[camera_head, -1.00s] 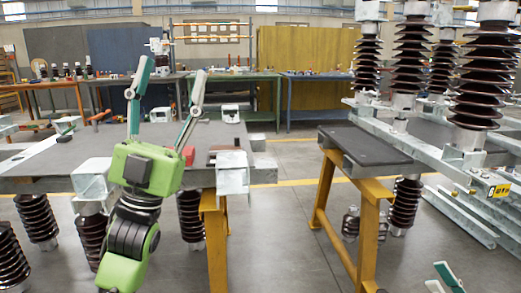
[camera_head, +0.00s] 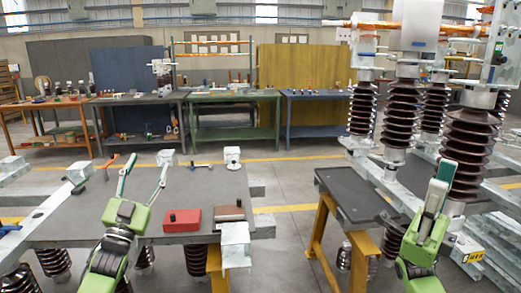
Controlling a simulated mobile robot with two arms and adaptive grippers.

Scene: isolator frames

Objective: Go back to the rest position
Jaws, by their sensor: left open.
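My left gripper (camera_head: 141,180) is over the near left part of the grey table, with its two fingers spread apart and nothing between them. My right gripper (camera_head: 441,180) is at the right, in front of the brown insulator columns. Its fingers look close together from this angle, and whether they are shut is unclear. No object shows in it.
The grey table (camera_head: 190,188) bears a red box (camera_head: 182,220), a brown-topped block (camera_head: 229,212) and a white fitting (camera_head: 232,157). A small dark table (camera_head: 350,194) on yellow trestles stands right of a floor gap. Brown insulators (camera_head: 403,105) rise at the right.

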